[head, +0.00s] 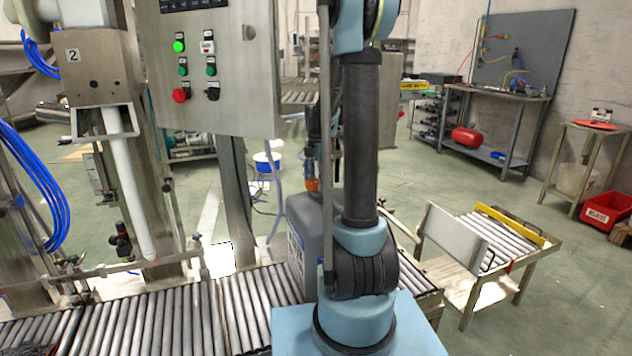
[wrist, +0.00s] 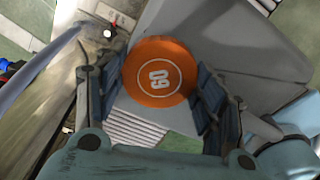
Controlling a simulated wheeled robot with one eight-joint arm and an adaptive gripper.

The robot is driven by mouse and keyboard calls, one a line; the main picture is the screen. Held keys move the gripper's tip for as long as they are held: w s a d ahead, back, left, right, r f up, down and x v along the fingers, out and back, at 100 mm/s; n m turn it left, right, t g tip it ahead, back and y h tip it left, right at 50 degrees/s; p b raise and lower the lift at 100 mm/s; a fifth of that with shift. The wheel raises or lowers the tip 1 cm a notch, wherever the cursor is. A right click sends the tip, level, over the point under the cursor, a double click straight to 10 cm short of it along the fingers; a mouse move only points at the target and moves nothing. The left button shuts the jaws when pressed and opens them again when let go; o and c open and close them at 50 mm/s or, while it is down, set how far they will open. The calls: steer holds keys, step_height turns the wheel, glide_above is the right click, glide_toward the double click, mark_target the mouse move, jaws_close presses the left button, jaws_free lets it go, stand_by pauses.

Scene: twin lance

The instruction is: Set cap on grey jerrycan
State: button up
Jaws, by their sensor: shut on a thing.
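The orange cap (wrist: 152,70), a round disc with a ring and the number 60 on its top, sits between the two finger pads of my gripper (wrist: 160,80) in the wrist view. The fingers are shut on its sides. In the head view the cap (head: 312,185) is a small orange spot at the top of the grey jerrycan (head: 302,235). I cannot tell whether it touches the neck. The jerrycan stands upright on the rollers, partly hidden behind my arm. Its grey body also shows beneath the cap in the wrist view (wrist: 225,45); its neck is hidden.
A roller conveyor (head: 150,322) runs along the front. A steel control box (head: 222,65) with buttons hangs above it, on a post (head: 240,190). A white pipe (head: 127,185) stands at left. A small roller cart (head: 490,250) is at right, with open floor behind it.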

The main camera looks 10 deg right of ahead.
steer(key=shift+f, duration=1.1)
stand_by(0.4)
steer(key=o, duration=0.9)
